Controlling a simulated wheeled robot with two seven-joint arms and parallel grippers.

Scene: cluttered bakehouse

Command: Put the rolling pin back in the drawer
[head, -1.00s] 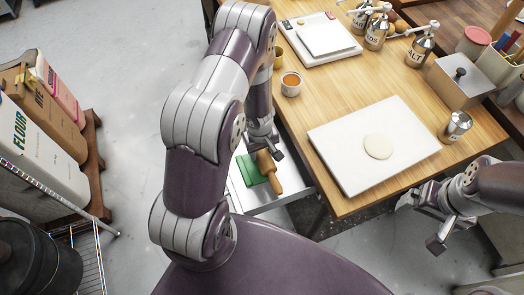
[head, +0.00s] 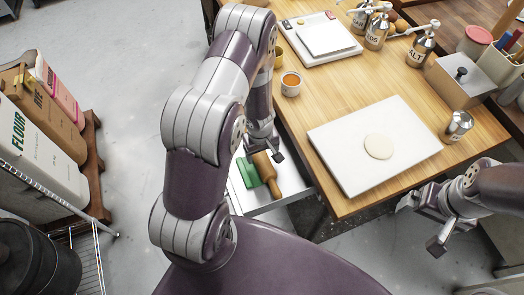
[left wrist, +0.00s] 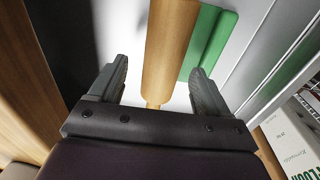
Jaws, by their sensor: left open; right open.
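The wooden rolling pin (head: 268,175) appears to lie in the open white drawer (head: 262,204), beside a green item (head: 247,172). In the left wrist view the pin (left wrist: 170,45) runs away from my gripper, with its near handle partly hidden by the gripper's palm. My left gripper (head: 265,150) is open just over the pin's near end. In the wrist view its two fingers (left wrist: 158,82) stand on either side of the pin, with gaps showing. My right gripper (head: 423,222) is open and empty at the right, off the table's front edge.
The wooden table (head: 300,125) holds a white board (head: 345,165) with a dough disc (head: 378,146), a small cup (head: 291,83), a scale (head: 325,40) and several shakers. Flour bags (head: 35,130) stand on a rack at the left. Open floor lies between rack and drawer.

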